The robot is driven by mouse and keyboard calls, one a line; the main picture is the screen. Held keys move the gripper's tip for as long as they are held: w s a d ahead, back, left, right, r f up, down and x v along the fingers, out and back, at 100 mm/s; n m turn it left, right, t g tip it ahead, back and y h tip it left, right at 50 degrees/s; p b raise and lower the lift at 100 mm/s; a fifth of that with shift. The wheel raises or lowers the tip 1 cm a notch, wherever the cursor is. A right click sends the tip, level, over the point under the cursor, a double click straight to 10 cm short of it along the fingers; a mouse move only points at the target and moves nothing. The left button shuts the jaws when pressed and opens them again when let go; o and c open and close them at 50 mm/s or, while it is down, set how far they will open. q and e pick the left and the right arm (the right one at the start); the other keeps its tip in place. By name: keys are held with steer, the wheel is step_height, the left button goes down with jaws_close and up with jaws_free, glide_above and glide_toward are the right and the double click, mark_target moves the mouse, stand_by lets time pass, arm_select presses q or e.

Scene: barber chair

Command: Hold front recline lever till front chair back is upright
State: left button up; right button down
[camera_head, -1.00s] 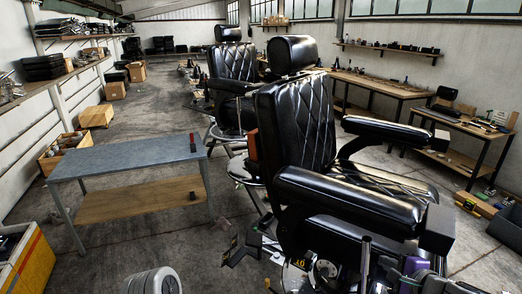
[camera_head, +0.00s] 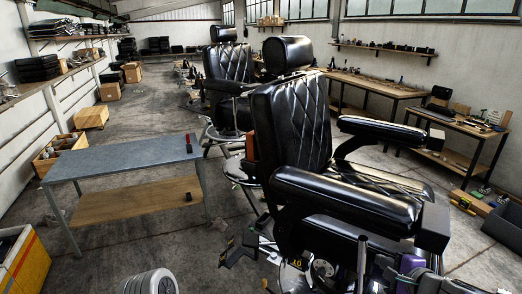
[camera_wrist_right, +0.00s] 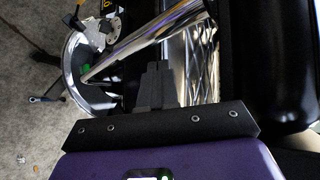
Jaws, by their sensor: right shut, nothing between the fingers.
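The front barber chair's black quilted back (camera_head: 300,125) leans slightly to the left, away from its seat, with the headrest (camera_head: 288,53) on top. A thin upright rod (camera_head: 362,264), apparently the recline lever, stands below the near armrest. My right gripper (camera_head: 386,262) is just right of it, low beside the chair and partly hidden. In the right wrist view its dark fingers (camera_wrist_right: 154,84) are closed together with nothing between them. A chrome bar (camera_wrist_right: 140,38) runs diagonally just beyond the fingertips; I cannot tell whether they touch it. My left gripper is not in view.
A second black chair (camera_head: 228,80) stands behind the front one. A grey-topped table (camera_head: 120,160) is at the left. Loose items lie on the floor near the front chair's base. The padded near armrest (camera_head: 345,200) overhangs my right gripper. Open floor lies behind the table.

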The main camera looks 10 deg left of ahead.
steer(key=shift+w+a+f+b, duration=0.2)
steer(key=shift+w+a+b, duration=0.05)
steer(key=shift+a+b, duration=0.25)
steer(key=s+d+r+p, duration=0.1)
steer(key=s+d, duration=0.1)
steer(key=d, duration=0.3)
steer(key=shift+s+d, duration=0.25)
